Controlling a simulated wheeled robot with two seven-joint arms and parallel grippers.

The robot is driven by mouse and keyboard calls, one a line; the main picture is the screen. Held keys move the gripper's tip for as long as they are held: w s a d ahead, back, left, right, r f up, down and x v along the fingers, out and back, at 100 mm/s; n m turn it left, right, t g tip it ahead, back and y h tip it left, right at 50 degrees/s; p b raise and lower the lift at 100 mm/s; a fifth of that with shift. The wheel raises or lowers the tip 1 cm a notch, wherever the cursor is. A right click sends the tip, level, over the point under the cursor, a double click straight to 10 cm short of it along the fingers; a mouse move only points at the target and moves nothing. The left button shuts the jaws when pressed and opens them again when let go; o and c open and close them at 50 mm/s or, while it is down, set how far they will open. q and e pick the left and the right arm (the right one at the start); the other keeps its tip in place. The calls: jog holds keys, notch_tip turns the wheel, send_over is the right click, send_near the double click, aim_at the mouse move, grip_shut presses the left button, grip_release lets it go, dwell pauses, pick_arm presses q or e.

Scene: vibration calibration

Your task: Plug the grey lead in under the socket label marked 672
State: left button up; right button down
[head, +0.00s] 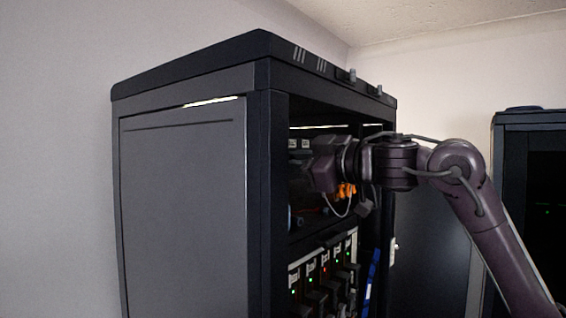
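A thin grey lead (342,212) hangs in a loop inside the open rack, just below my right gripper. Its upper ends are hidden behind the gripper and arm. My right gripper (316,172) reaches into the rack's upper bay from the right. Its fingertips are hidden or too dark to make out, so I cannot tell whether it holds the lead. Small white labels (305,144) show on a dark panel left of and above the gripper. Their numbers are too small to read, so I cannot pick out 672. My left gripper is out of view.
The black rack (258,120) has a closed grey side panel facing me. Orange connectors (347,190) sit just right of the gripper. Below are several modules with green and red lights (325,270) and a blue cable (371,282). Another dark cabinet (530,150) stands at the right.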

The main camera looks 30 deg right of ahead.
jog(key=n+p, duration=0.1)
jog(key=n, duration=0.3)
dwell(0.3)
jog(key=n, duration=0.4)
dwell(0.4)
jog(key=n, duration=0.4)
